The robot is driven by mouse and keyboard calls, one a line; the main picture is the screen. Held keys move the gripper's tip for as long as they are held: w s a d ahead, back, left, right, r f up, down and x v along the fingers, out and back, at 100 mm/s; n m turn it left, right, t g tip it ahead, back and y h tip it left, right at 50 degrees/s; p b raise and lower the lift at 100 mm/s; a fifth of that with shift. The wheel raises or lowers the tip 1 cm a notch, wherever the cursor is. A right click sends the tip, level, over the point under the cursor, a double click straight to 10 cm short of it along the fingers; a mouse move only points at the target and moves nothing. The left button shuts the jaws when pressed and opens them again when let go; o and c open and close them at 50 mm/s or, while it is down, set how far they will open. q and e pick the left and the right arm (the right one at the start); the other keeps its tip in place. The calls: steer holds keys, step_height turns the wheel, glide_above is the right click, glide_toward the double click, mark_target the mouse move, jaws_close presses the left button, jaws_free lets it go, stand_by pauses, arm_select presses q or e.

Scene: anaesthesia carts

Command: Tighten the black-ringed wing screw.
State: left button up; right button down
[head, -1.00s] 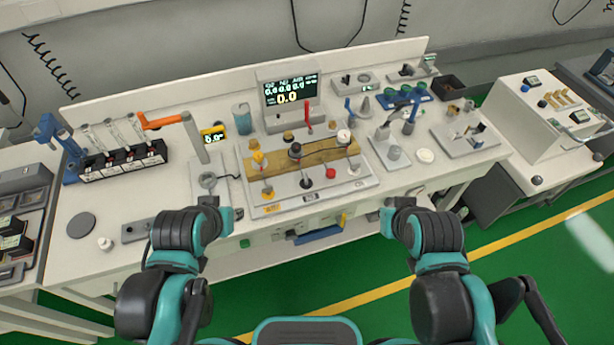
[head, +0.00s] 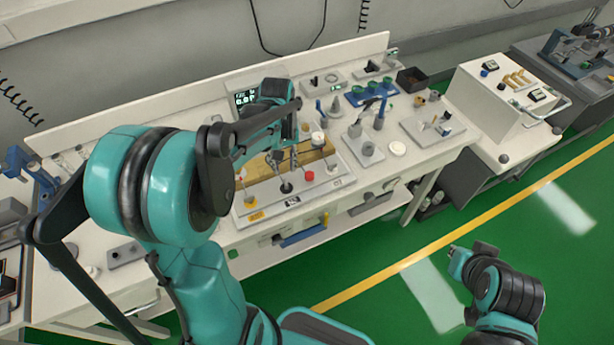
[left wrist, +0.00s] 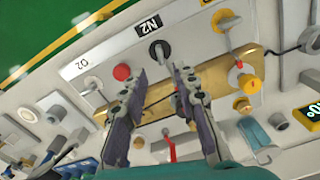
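The gold-coloured bar (head: 318,155) lies on the pale panel of the workbench. My left gripper (head: 283,158) reaches down over the middle of this bar, fingers pointing at the panel. In the left wrist view its two fingers (left wrist: 160,76) are apart, with the bar (left wrist: 158,92) showing between them. The black-ringed wing screw is hidden or too unclear to make out at the fingers. A yellow-ringed screw (left wrist: 243,105) sits at the bar's right end in that view. My right gripper (head: 459,260) hangs over the green floor, away from the bench; its fingers are unclear.
In front of the bar are a black knob (left wrist: 158,49) by the N2 label and a red knob (left wrist: 121,72) nearby. A display (head: 243,98) stands behind, partly covered by my arm. Blue-handled tools (head: 379,120) and small fixtures occupy the bench's right side.

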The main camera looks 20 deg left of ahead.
mark_target(286, 182)
arm_select(q)
steer(key=shift+f, duration=0.45)
step_height(286, 182, down, 7)
steer(key=b, duration=0.2)
steer(key=shift+r+b, duration=0.1)
steer(key=shift+b, duration=0.2)
jaws_close()
